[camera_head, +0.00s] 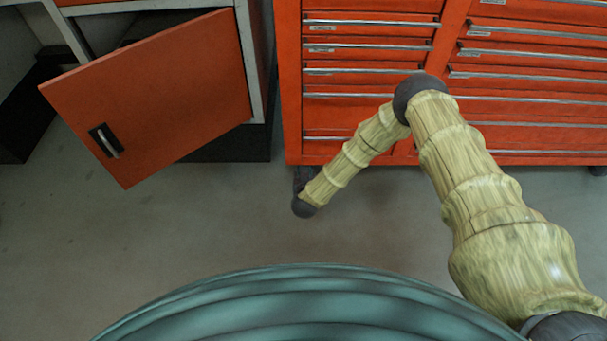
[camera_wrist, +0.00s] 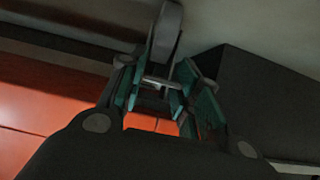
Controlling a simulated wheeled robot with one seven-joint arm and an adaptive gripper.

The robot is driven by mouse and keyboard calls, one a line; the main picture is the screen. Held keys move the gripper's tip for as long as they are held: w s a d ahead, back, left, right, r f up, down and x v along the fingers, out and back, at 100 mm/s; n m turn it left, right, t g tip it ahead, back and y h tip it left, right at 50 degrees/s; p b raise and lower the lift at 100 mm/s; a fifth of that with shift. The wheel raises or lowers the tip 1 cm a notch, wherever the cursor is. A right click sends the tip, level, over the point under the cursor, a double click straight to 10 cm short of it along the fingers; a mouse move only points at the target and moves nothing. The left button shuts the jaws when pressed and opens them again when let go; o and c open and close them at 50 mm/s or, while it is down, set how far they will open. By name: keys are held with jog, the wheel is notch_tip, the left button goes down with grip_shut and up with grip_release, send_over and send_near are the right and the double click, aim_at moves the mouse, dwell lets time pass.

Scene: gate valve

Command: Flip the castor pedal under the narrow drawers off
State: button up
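The red tool chest (camera_head: 430,85) has a column of narrow drawers (camera_head: 370,70) on its left side. My arm reaches down to the chest's lower left corner, where a dark castor (camera_head: 303,176) shows only in part behind it. In the wrist view the grey castor (camera_wrist: 165,38) stands just beyond the fingertips. My gripper (camera_wrist: 157,82) has its two teal-padded fingers apart, with a gap between them. A small pale metal piece shows in that gap; I cannot tell whether it is the pedal or whether a finger touches it. The gripper is hidden in the head view.
A cabinet with an open orange door (camera_head: 160,95) stands to the left, with a black base (camera_head: 230,145). A dark block (camera_wrist: 265,90) lies close on the right in the wrist view. The grey floor (camera_head: 190,220) in front is clear.

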jog(key=o, duration=0.3)
jog(key=v, duration=1.2)
dwell(0.4)
